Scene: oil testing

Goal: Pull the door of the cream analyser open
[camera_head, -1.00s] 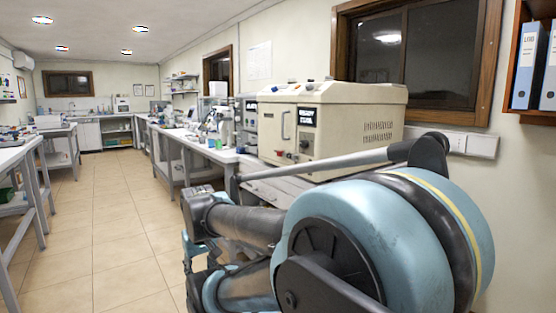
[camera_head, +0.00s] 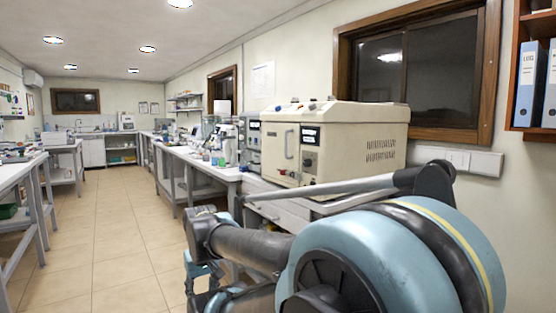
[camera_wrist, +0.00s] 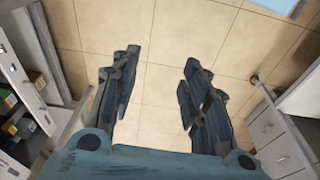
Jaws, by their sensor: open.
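The cream analyser (camera_head: 345,143) stands on the right-hand bench in the head view. Its front faces left and has a grey vertical handle (camera_head: 289,144) and a dark display. Its door looks shut. My gripper (camera_wrist: 157,85) is open and empty in the wrist view, its two dark fingers apart above the tiled floor. The analyser is not in the wrist view. In the head view my arm is in front of the bench, and the gripper is mostly hidden or too unclear to make out.
A grey instrument (camera_head: 249,142) stands just beyond the analyser on the bench. A white drawer unit (camera_wrist: 272,135) is at the right of the wrist view and open shelves (camera_wrist: 25,95) at the left. The tiled aisle (camera_head: 105,235) is clear. A window and binder shelf are on the wall.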

